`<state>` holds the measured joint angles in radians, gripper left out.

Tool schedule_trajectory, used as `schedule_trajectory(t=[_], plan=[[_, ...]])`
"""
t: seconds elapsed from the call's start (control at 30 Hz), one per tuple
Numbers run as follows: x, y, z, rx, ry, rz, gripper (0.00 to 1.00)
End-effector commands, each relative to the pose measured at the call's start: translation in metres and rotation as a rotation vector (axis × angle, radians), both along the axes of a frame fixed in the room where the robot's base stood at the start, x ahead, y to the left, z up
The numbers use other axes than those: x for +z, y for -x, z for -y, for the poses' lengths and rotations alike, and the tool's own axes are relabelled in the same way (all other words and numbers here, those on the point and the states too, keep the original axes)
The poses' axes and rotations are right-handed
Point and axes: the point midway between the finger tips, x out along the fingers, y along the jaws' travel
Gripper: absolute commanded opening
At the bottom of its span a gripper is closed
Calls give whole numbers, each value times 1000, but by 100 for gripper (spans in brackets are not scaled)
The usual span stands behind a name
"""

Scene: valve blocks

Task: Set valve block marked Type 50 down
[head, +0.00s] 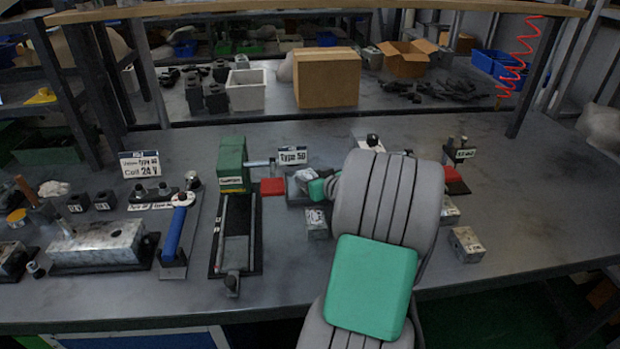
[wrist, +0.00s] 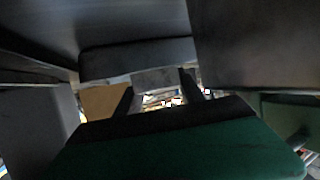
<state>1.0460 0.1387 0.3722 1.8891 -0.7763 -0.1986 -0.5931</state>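A light grey block (wrist: 154,78) sits between the two dark fingers of my gripper (wrist: 157,86) in the wrist view, and the fingers appear closed on its sides. Its marking cannot be read, so I cannot confirm Type 50. In the head view my grey and green arm reaches over the bench and hides most of the gripper. A small labelled block (head: 317,223) stands on the bench just in front.
A green clamp fixture (head: 232,165) and a red block (head: 272,187) stand left of the arm. A loose block (head: 466,244) lies to the right. The bench (head: 545,215) is clear at far right. A cardboard box (head: 327,77) stands behind.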

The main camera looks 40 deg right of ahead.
Motion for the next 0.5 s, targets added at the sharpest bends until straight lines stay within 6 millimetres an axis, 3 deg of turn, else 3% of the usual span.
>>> schedule_trajectory(t=[0.27,0.5], plan=[[0,0,0,0,0,0,67],[2,0,0,0,0,0,67]])
